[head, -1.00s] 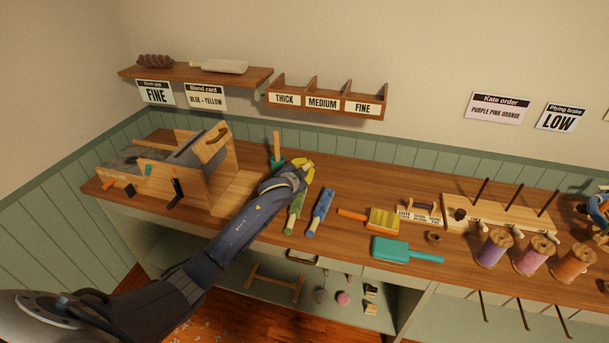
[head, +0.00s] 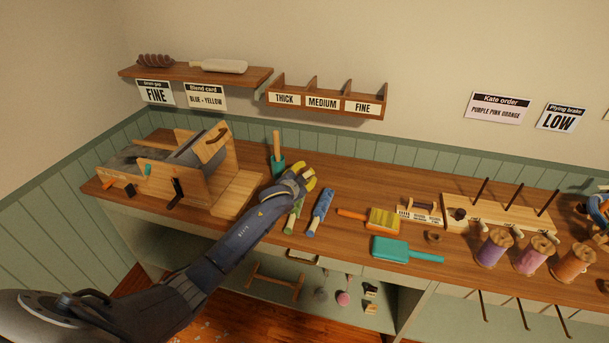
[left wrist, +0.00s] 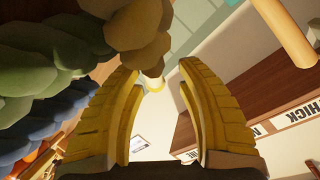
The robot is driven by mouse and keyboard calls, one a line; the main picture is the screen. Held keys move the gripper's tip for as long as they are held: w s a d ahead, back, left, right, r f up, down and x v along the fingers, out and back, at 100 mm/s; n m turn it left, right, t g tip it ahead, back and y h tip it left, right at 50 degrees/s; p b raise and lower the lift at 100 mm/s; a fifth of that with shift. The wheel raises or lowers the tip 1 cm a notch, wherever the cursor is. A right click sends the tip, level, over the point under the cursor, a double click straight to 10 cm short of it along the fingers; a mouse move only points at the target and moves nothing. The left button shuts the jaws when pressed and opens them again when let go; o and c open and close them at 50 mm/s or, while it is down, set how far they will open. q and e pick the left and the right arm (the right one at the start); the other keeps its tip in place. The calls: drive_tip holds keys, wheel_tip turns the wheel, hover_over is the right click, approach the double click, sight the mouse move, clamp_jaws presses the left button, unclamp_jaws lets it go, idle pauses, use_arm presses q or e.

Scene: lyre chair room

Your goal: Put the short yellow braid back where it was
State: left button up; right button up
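A lumpy ochre-yellow braid (left wrist: 140,28) shows at the top of the left wrist view, just beyond my finger tips. I cannot make it out in the head view, where my gripper and arm may cover it. My left gripper (head: 305,177) is over the bench, just right of the teal cup. In the left wrist view its two yellow fingers (left wrist: 160,75) are spread with a gap between them, and I see nothing clamped there. A green braid (head: 294,217) lies partly under the gripper, and a blue braid (head: 320,211) lies to its right. My right gripper is not in view.
A teal cup (head: 278,167) with a wooden stick stands close left of the gripper. A drum carder (head: 190,165) stands farther left. A rack labelled THICK, MEDIUM, FINE (head: 324,101) hangs on the wall. An orange brush (head: 380,219) and a teal paddle (head: 392,249) lie right.

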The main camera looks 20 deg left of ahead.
use_arm(q)
drive_tip(key=shift+r, duration=0.1)
drive_tip(key=v, duration=1.2)
idle(0.4)
